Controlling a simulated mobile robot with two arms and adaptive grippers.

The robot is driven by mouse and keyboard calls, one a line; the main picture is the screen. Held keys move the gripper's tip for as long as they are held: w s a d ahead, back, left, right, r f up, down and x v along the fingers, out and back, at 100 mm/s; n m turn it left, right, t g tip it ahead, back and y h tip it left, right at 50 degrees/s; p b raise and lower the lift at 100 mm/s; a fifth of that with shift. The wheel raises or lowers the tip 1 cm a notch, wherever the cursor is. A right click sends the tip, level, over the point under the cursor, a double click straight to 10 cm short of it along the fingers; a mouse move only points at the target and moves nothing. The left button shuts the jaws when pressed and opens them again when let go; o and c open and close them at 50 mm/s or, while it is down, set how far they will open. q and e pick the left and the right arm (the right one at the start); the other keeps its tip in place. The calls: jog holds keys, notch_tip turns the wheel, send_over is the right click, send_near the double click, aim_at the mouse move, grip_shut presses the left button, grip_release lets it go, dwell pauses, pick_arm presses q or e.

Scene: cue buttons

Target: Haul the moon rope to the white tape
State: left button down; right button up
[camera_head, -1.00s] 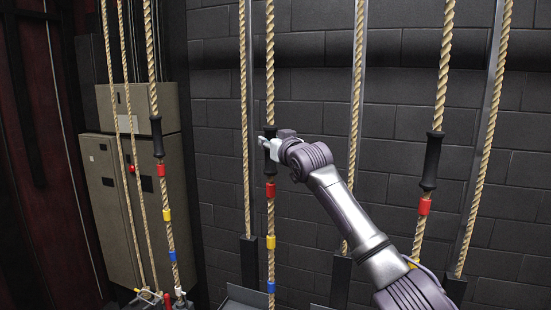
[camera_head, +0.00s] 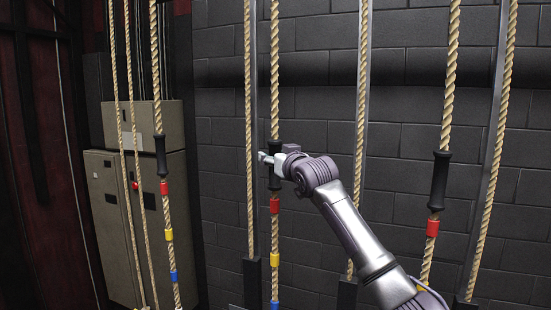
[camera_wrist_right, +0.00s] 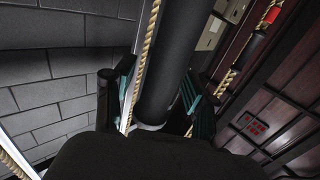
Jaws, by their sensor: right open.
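My right gripper (camera_head: 268,158) is at the black handle (camera_head: 275,180) on the middle rope (camera_head: 275,70). In the right wrist view the handle (camera_wrist_right: 167,85) stands between the teal-padded fingers (camera_wrist_right: 158,95), which are open around it. Below the handle the rope carries red tape (camera_head: 274,206), yellow tape (camera_head: 274,259) and, at the picture's bottom edge, blue tape (camera_head: 275,305). I see no white tape and no moon mark. My left gripper is not in view.
A left rope with a black handle (camera_head: 161,156) and a right rope with a black handle (camera_head: 438,180) hang apart from the middle one. Plain ropes and metal rails run beside them. A grey cabinet (camera_head: 110,220) stands left, a dark block wall (camera_head: 400,150) behind.

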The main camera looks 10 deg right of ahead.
jog(key=s+d, duration=0.2)
jog(key=s, duration=0.9)
jog(key=shift+s+d, duration=0.15)
jog(key=shift+s, duration=0.25)
